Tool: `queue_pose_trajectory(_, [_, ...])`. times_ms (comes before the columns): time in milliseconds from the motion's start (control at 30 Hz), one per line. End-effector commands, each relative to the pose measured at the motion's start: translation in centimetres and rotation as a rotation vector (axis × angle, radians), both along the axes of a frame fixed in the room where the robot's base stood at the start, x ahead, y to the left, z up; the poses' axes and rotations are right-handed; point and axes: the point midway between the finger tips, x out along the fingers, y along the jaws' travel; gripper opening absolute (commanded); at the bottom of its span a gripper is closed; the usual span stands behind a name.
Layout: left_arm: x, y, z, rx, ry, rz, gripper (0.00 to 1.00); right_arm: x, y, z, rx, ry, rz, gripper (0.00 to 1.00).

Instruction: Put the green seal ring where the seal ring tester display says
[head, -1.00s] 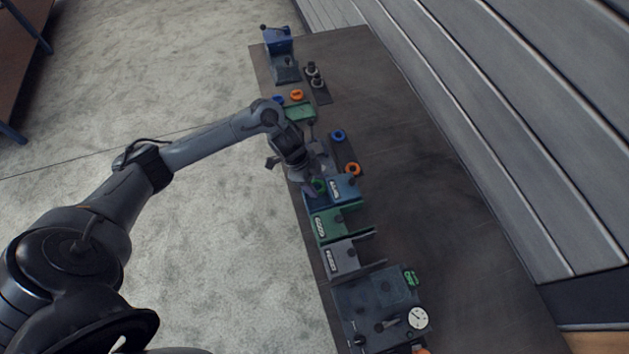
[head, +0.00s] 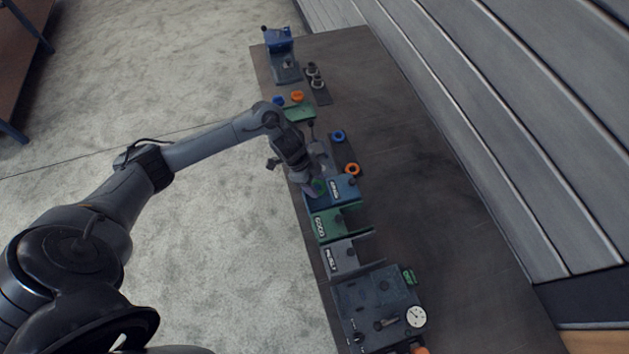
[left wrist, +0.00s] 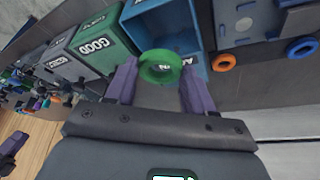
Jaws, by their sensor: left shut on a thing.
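My left gripper (head: 317,187) is shut on the green seal ring (left wrist: 160,67), which sits between its two purple fingertips in the left wrist view. In the head view the gripper and ring are at the blue bin (head: 345,193); their height over it is hard to tell. The blue bin's label is partly hidden by the ring in the wrist view. Beside it stand a green bin (left wrist: 103,42) labelled GOOD and a grey bin (head: 340,258). The tester (head: 372,297) has a round gauge and a small green display (head: 409,277), whose text I cannot read. My right gripper is out of view.
Farther up are a blue fixture (head: 280,50), more rings on a green block (head: 299,113), and dark fittings (head: 314,76). The table's right side is clear.

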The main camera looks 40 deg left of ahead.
Motion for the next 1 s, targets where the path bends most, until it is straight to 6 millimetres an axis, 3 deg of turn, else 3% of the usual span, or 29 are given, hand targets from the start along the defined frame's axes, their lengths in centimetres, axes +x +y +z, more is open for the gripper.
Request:
queue_pose_trajectory(567, [0.0,0.0,-0.3,0.0,0.0,-0.001,0.24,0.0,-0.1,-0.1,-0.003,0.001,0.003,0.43])
queue_pose_trajectory(1000, [0.0,0.0,-2.3,0.0,0.001,0.0,0.24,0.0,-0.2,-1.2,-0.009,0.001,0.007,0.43])
